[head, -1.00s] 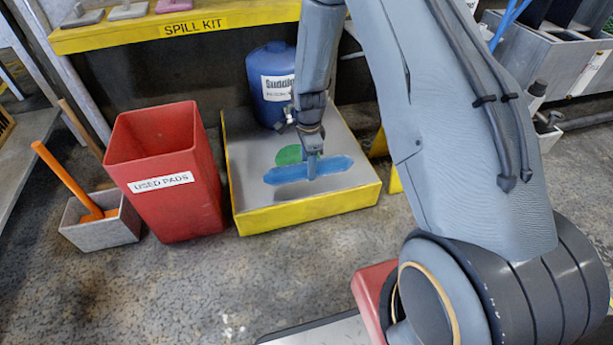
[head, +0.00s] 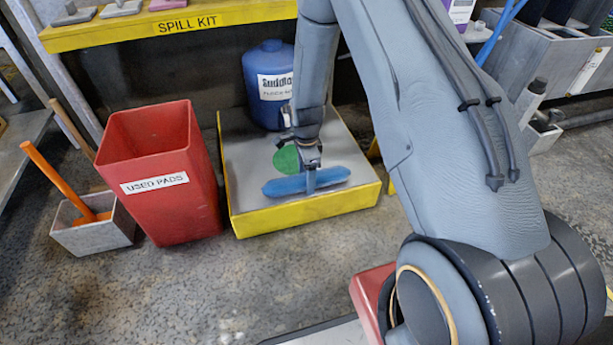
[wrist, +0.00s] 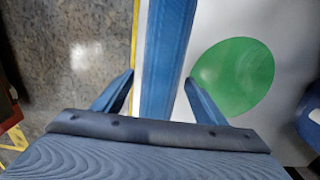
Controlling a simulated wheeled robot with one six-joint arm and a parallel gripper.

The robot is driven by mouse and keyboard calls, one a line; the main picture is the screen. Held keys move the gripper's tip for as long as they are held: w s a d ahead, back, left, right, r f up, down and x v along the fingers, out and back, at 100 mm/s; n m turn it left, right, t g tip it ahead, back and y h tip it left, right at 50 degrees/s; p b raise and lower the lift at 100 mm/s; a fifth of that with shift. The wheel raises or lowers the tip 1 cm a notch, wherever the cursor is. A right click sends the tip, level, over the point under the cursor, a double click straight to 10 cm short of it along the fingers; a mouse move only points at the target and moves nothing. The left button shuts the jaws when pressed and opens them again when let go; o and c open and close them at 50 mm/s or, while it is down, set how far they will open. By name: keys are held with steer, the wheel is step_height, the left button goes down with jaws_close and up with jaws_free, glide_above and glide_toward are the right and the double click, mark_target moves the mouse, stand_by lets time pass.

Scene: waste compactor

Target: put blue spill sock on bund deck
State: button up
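The blue spill sock (head: 285,187) lies lengthwise across the front part of the bund deck (head: 248,221), a grey top with yellow sides. It is just in front of a green disc (head: 286,160). My gripper (head: 309,182) reaches down over the middle of the sock. In the wrist view the sock (wrist: 166,50) runs between the two fingers of my gripper (wrist: 160,77). A narrow gap shows at the left finger; the right finger is very close to the sock or touching it. The sock's underside is hidden, but it appears to rest on the deck.
A blue drum (head: 268,90) stands at the back of the deck. A red "USED PADS" bin (head: 165,205) stands close to its left, beside a grey box (head: 93,237) holding an orange-handled tool. A yellow "SPILL KIT" shelf (head: 120,34) is behind. Floor in front is clear.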

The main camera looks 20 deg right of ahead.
steer(key=shift+r, duration=0.1)
step_height(320, 180, up, 12)
steer(key=p, duration=0.6)
steer(key=s+a+r+n, duration=0.5)
steer(key=a+r, duration=0.3)
steer(key=r, duration=0.1)
steer(key=s+a+r+n, duration=0.5)
steer(key=s+a+r, duration=0.15)
steer(key=r, duration=0.35)
steer(key=s+a+r+n, duration=0.2)
steer(key=s+r+n, duration=0.1)
steer(key=s, duration=0.5)
steer(key=s+a+r+n+y, duration=0.1)
steer(key=s+a+r+n, duration=0.1)
steer(key=s+r+n, duration=0.2)
steer(key=s+a+r+n+y, duration=0.1)
steer(key=s+a+r+n, duration=0.1)
steer(key=s+r+n, duration=0.2)
steer(key=s+n, duration=0.3)
steer(key=s, duration=0.5)
steer(key=shift+a, duration=0.1)
